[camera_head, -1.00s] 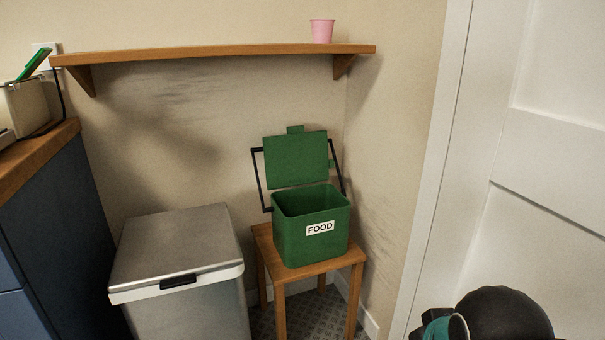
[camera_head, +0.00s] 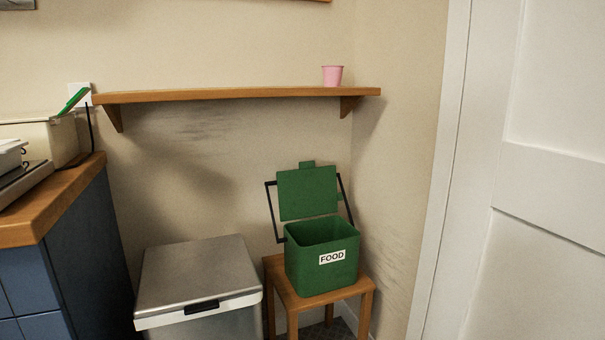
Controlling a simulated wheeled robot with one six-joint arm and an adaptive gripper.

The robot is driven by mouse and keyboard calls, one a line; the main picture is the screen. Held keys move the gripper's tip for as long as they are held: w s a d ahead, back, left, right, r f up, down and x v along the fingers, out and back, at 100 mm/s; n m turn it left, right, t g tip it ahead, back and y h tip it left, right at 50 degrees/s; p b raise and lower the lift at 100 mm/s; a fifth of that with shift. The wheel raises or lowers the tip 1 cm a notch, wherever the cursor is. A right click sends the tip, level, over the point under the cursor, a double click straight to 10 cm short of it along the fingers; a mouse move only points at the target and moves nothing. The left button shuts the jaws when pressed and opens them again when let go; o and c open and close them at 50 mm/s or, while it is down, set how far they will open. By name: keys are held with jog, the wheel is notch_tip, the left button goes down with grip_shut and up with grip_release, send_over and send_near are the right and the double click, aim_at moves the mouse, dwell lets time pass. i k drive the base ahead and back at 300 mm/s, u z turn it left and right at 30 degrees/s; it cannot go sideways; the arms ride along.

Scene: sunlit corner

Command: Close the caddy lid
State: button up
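The green food caddy (camera_head: 310,270) stands upright on a small wooden stool (camera_head: 281,282) in the corner, with a white FOOD label on its front. Its green lid (camera_head: 307,193) is open, raised at the back of the caddy with a tab on its top edge. The caddy's dark handle (camera_head: 270,213) also stands up, on both sides of the lid. The inside of the caddy shows dark and its bottom is hidden. My gripper is not in view.
A metal bin (camera_head: 198,275) stands left of the stool. A wooden shelf (camera_head: 230,95) with a pink cup (camera_head: 332,75) runs above the caddy. A blue cabinet with a wooden worktop (camera_head: 62,203) is at the left. A white door (camera_head: 550,190) is at the right.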

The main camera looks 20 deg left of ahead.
aim_at(309, 191)
jog(key=z, duration=0.3)
jog(key=k, duration=0.15)
jog(key=u, duration=1.15)
